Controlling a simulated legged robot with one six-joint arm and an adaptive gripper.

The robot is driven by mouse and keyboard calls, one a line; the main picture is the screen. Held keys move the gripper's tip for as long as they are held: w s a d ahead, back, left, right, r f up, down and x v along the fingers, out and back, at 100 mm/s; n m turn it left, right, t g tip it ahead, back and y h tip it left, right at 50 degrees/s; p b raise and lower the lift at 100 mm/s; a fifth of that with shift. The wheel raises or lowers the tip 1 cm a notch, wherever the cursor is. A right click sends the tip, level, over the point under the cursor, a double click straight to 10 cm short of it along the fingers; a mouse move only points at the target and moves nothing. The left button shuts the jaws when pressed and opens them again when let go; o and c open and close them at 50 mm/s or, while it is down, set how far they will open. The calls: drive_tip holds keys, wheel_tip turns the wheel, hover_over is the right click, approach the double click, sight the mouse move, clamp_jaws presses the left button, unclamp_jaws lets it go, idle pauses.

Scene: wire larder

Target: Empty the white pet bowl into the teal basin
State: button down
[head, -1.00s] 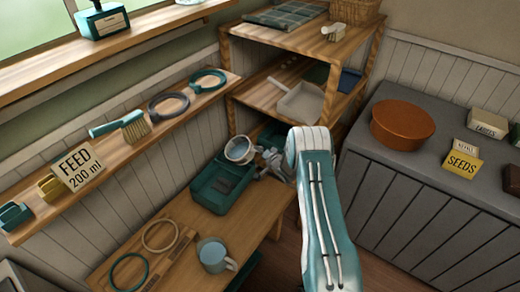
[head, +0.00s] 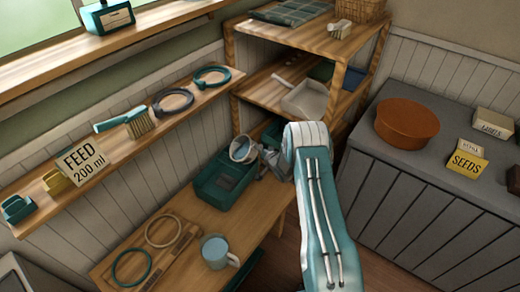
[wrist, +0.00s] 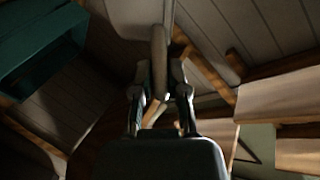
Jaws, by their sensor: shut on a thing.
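The white pet bowl (head: 243,149) is held above the back part of the teal basin (head: 210,194), which sits on the wooden bench. The bowl is tilted, its open side turned partly toward the basin. My gripper (head: 264,157) is shut on the bowl's right side. In the wrist view, my gripper (wrist: 159,97) grips a pale part of the bowl (wrist: 128,12) at the top, and the teal basin (wrist: 38,48) shows at upper left. I cannot tell what is left in the bowl or lies in the basin.
A wall shelf (head: 120,150) runs along the left. A wooden rack (head: 235,65) stands behind.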

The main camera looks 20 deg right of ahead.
drive_tip(key=shift+a, duration=0.25)
drive_tip(key=shift+a+f+n+h, duration=0.1)
drive_tip(key=shift+a+n+h, duration=0.1)
drive_tip(key=shift+n+h, duration=0.15)
idle(0.3)
drive_tip(key=shift+a+n, duration=0.25)
drive_tip(key=shift+a, duration=0.05)
drive_tip(key=shift+s+a+f+h, duration=0.1)
drive_tip(key=shift+a+f+h, duration=0.05)
drive_tip(key=shift+a+h, duration=0.1)
drive_tip(key=shift+n, duration=0.3)
